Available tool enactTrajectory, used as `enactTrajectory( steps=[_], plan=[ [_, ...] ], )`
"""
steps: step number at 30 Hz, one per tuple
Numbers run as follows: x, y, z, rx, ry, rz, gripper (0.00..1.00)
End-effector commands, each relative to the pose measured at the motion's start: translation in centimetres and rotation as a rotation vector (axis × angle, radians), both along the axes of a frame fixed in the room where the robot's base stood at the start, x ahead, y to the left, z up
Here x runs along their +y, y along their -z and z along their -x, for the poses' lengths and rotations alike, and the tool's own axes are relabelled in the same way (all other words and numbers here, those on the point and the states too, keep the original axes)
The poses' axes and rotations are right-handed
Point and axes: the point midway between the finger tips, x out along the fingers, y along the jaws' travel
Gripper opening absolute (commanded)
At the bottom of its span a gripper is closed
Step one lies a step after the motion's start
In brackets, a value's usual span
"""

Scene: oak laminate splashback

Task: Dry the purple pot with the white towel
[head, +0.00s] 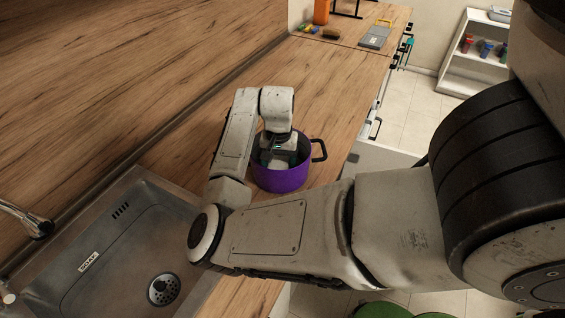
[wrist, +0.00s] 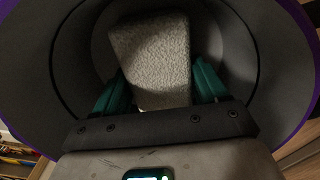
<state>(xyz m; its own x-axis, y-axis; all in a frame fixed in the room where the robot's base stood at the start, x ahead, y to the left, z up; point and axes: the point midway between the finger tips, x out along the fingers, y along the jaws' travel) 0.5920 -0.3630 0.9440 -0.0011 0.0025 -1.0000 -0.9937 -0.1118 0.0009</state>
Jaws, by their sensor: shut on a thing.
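The purple pot (head: 279,180) stands on the wooden counter beside the sink, its dark handle pointing to the right. In the wrist view its grey inside (wrist: 240,45) and purple rim surround my gripper. My gripper (head: 277,160) reaches down into the pot from above. Its green fingers (wrist: 158,88) are shut on the white towel (wrist: 150,50), which looks like a folded, textured block. The towel is inside the pot; whether it touches the wall or bottom I cannot tell. In the head view only a small pale part of it shows.
A steel sink (head: 120,215) with a tap (head: 30,222) is at the left. A white shelf (head: 478,60) stands at the back right.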

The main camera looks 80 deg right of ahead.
Motion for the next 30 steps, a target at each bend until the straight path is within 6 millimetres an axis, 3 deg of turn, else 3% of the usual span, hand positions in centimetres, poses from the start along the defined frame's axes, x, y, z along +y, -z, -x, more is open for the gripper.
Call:
enactTrajectory(
  steps=[6, 16, 30],
  plan=[
    [0.1, -0.1, -1.2, -0.002, -0.003, 0.001, 0.48],
    [0.1, -0.4, -1.3, -0.002, -0.002, 0.003, 0.48],
    [0.1, -4.4, -1.0, -0.001, -0.001, 0.004, 0.48]
  ],
)
